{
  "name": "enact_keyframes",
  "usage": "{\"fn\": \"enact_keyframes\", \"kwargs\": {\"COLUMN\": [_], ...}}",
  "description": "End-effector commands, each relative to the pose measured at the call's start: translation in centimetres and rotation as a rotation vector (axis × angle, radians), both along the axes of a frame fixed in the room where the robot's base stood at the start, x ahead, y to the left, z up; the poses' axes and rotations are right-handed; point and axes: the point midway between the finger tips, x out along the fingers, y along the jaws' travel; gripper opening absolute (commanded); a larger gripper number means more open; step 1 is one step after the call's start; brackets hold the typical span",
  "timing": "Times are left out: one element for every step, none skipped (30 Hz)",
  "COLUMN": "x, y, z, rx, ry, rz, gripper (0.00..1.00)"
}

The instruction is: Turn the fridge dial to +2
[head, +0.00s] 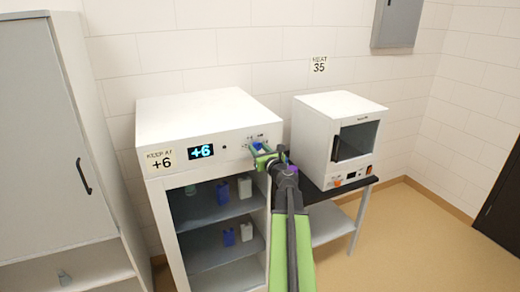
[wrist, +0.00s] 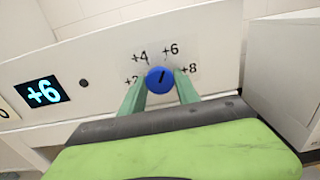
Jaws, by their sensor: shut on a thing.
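The fridge (head: 205,112) is a white cabinet with an open front and a display (head: 201,152) reading +6. The display also reads +6 in the wrist view (wrist: 43,92). The blue fridge dial (wrist: 159,80) sits on the panel among marks +4, +6 and +8, with a partly hidden mark at its left. Its dark pointer line tilts up to the right, toward +6. My gripper (wrist: 159,92) is shut on the dial, with one green finger on each side. In the head view my gripper (head: 263,155) is at the panel's right end and largely covers the dial.
A sign (head: 160,160) on the fridge reads "KEEP AT +6". A white oven-like box (head: 338,105) stands close at the right on a black-topped table, under a "HEAT 35" sign (head: 319,64). Bottles (head: 244,187) stand on the fridge shelves. A grey cabinet (head: 45,130) stands at the left.

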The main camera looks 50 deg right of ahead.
Motion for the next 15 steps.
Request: {"fn": "enact_keyframes", "kwargs": {"x": [-0.19,-0.2,-0.2,-0.2,-0.2,-0.21,-0.21,-0.2,-0.2,-0.2,-0.2,-0.2,-0.2,-0.2,-0.21], "y": [-0.13,-0.11,-0.1,-0.09,-0.08,-0.08,-0.08,-0.07,-0.07,-0.07,-0.07,-0.07,-0.07,-0.07,-0.08], "z": [-0.1,-0.11,-0.12,-0.13,-0.13,-0.14,-0.14,-0.14,-0.15,-0.15,-0.15,-0.16,-0.16,-0.16,-0.16], "rx": [-0.006,-0.009,-0.014,-0.02,-0.026,-0.037,-0.046,-0.059,-0.076,-0.092,-0.111,-0.138,-0.16,-0.182,-0.215], "ry": [0.004,0.006,0.008,0.01,0.013,0.017,0.021,0.026,0.034,0.041,0.048,0.059,0.068,0.077,0.091], "rz": [-0.005,-0.005,-0.005,-0.005,-0.004,-0.004,-0.004,-0.004,-0.004,-0.003,-0.003,-0.003,-0.003,-0.003,-0.003], "gripper": [0.0,0.0,0.0,0.0,0.0,0.0,0.0,0.0,0.0,0.0,0.0,0.0,0.0,0.0,0.0]}}
